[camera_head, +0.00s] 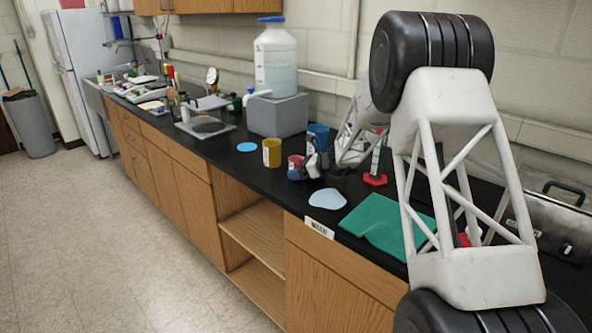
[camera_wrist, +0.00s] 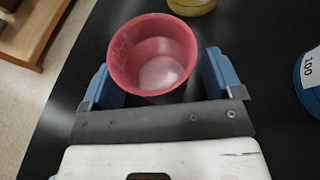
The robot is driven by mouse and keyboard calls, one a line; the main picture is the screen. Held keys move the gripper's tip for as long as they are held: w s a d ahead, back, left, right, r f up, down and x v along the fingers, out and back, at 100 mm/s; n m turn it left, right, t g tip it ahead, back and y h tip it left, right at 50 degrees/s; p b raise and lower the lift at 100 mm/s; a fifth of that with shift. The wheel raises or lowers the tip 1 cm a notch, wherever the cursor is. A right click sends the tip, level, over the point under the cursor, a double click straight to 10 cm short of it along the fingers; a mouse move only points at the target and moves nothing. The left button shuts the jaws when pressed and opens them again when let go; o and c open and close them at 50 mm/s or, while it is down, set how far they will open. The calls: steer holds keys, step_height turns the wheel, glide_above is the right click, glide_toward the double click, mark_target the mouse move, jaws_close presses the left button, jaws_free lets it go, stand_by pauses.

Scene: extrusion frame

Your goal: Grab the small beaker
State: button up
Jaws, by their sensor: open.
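The small beaker is red (camera_wrist: 150,38) and stands upright and empty on the black counter in the wrist view. In the head view, it shows only partly (camera_head: 294,160), partly hidden by my gripper. My gripper (camera_wrist: 162,78) is open, with one blue finger on each side of the beaker. The beaker's near side reaches between the fingers. I cannot tell whether either finger touches it.
A yellow beaker (camera_head: 272,153) stands just left of the red one, and a blue beaker (camera_head: 319,135) stands behind. A grey block (camera_head: 278,117) bears a large jug (camera_head: 275,62). A green cloth (camera_head: 385,222) and a pale blue sheet (camera_head: 327,199) lie nearer the front.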

mark_target(298, 160)
steer(key=c, duration=1.1)
steer(key=shift+r, duration=0.35)
steer(key=shift+r, duration=1.5)
steer(key=shift+s+d+r, duration=0.2)
steer(key=shift+s+d, duration=0.2)
steer(key=shift+s, duration=2.15)
steer(key=shift+s+d+r, duration=0.25)
steer(key=shift+s+d, duration=0.2)
steer(key=shift+s, duration=2.15)
steer(key=shift+s+d+r, duration=0.2)
steer(key=shift+s+d, duration=0.2)
steer(key=shift+s, duration=2.15)
steer(key=shift+s, duration=0.2)
